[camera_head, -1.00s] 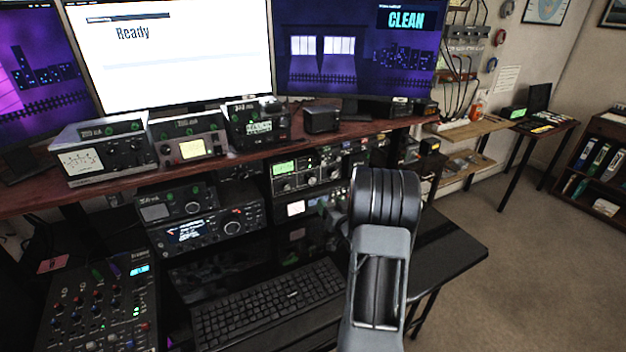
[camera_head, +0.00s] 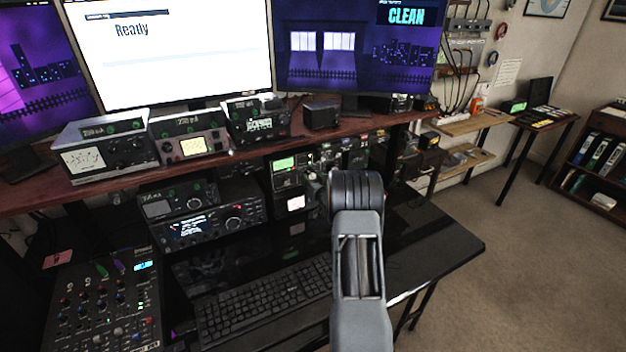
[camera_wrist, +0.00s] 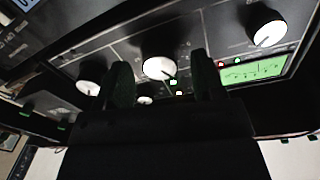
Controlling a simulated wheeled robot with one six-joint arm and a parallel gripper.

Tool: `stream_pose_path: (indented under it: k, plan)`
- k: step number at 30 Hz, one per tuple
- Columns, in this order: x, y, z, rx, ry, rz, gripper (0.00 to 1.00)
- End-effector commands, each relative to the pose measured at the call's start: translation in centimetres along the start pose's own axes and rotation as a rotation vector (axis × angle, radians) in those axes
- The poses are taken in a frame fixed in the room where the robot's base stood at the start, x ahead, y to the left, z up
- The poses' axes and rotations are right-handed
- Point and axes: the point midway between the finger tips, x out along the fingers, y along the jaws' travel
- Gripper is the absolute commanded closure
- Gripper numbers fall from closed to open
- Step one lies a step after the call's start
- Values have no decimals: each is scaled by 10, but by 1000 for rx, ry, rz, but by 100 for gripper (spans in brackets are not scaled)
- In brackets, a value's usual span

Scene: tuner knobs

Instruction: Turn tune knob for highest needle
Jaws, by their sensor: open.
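A dark radio panel fills the top of the wrist view, with several white-faced knobs and a lit green display (camera_wrist: 252,70). A knob (camera_wrist: 159,68) with a dark pointer mark lies between the two dark fingers of my gripper (camera_wrist: 164,74). The fingers are open, one to each side of it; I cannot tell whether they touch it. Other knobs are at left (camera_wrist: 89,88) and upper right (camera_wrist: 265,27). In the head view, the radio with the green display (camera_head: 284,164) stands under the shelf, partly hidden by my arm. No knob label is readable and I cannot make out a needle's reading.
A black keyboard (camera_head: 262,303) lies on the dark desk (camera_head: 440,245). A wooden shelf (camera_head: 225,162) with several devices runs above. Open floor lies to the right.

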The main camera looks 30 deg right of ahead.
Motion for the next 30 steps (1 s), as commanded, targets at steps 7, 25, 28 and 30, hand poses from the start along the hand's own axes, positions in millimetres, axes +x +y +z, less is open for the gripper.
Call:
stream_pose_path:
  k: [7, 25, 28, 30]
  plan:
    - [1, 0, 0, 0, 0, 0, 38]
    - [1, 0, 0, -1, 0, -1, 87]
    - [1, 0, 3, -21, 2, -1, 87]
    - [1, 1, 6, -61, 5, -2, 87]
